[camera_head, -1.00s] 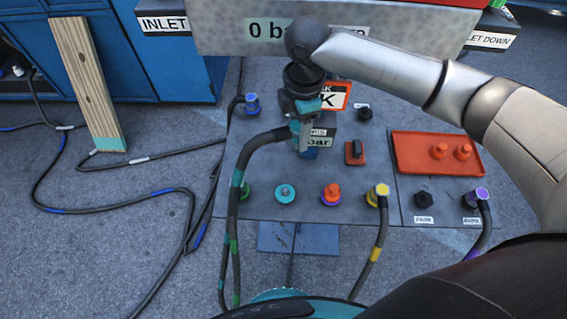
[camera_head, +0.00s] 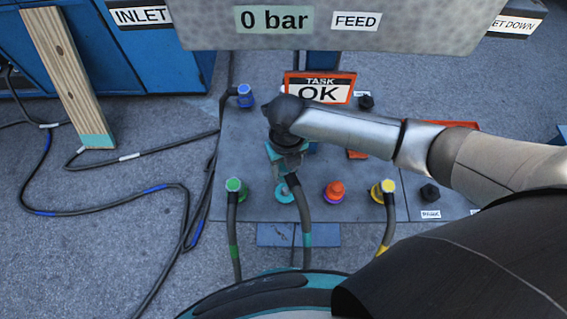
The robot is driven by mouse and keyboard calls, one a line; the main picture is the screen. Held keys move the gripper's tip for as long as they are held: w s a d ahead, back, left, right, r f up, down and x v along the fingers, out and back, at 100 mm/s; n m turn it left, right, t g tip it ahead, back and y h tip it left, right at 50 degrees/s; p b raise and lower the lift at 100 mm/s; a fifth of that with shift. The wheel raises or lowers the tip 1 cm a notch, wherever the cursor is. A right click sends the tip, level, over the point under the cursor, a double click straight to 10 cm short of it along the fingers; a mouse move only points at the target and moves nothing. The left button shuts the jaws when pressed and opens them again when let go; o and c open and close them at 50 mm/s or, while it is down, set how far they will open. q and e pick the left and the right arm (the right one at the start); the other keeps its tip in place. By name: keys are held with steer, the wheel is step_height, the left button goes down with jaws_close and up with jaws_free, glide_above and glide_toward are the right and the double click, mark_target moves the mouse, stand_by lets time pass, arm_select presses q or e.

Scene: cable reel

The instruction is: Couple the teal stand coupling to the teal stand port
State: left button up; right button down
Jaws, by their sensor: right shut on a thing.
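My right gripper (camera_head: 287,163) is shut on the teal stand coupling, which is mostly hidden under the gripper. Its dark hose (camera_head: 300,205), with a teal band (camera_head: 307,240), hangs down toward the front edge of the panel. The teal stand port (camera_head: 284,192) is a round teal fitting on the grey panel, just below the gripper in the picture. The hose passes over its right side. The gap between coupling and port cannot be judged. My left gripper is not in view.
On the panel (camera_head: 340,210), a green coupling with hose (camera_head: 236,186) stands left of the teal port. An orange-capped port (camera_head: 334,190) and a yellow coupling (camera_head: 385,188) stand to its right. A blue fitting (camera_head: 245,95) and a "TASK OK" sign (camera_head: 320,88) are behind.

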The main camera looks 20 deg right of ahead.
steer(key=shift+a+f+n, duration=0.1)
steer(key=shift+f+n, duration=0.5)
steer(key=shift+n, duration=0.1)
steer(key=b, duration=0.6)
glide_above(285, 189)
step_height(285, 189, down, 6)
steer(key=shift+r, duration=0.2)
steer(key=shift+f+b, duration=0.7)
steer(key=shift+b, duration=0.3)
steer(key=shift+f+b, duration=0.4)
steer(key=shift+f, duration=0.35)
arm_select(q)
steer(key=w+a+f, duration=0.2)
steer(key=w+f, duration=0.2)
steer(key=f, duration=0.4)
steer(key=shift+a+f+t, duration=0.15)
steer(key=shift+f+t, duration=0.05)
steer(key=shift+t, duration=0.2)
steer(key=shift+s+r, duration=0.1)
arm_select(e)
steer(key=shift+p, duration=0.3)
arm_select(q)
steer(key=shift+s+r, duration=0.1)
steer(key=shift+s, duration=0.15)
